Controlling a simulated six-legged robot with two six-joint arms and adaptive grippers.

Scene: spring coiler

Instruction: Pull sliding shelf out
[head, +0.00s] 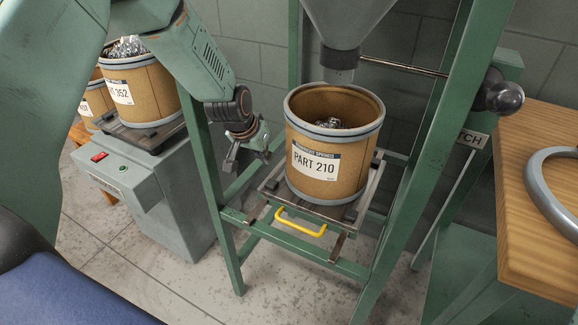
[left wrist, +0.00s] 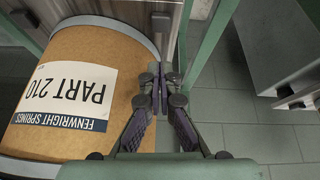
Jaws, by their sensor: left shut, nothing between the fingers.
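The sliding shelf (head: 350,212) is a grey plate in the green frame under the hopper, with a yellow bar handle (head: 300,222) on its front edge. A brown drum labelled PART 210 (head: 318,160) stands upright on it, holding some metal springs. My left gripper (head: 246,158) is left of this drum, above the shelf's left side and apart from the yellow handle. In the left wrist view the fingers (left wrist: 163,90) are together and empty, close beside the drum (left wrist: 115,70); I cannot tell whether they touch it. The handle is not visible there. My right gripper is not in view.
A green frame post (head: 365,290) stands at front right of the shelf. A grey hopper (head: 345,20) hangs over the drum. Left is a grey cabinet (head: 150,200) carrying another drum (head: 140,90). A wooden table (head: 540,230) is at right. The floor before the shelf is clear.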

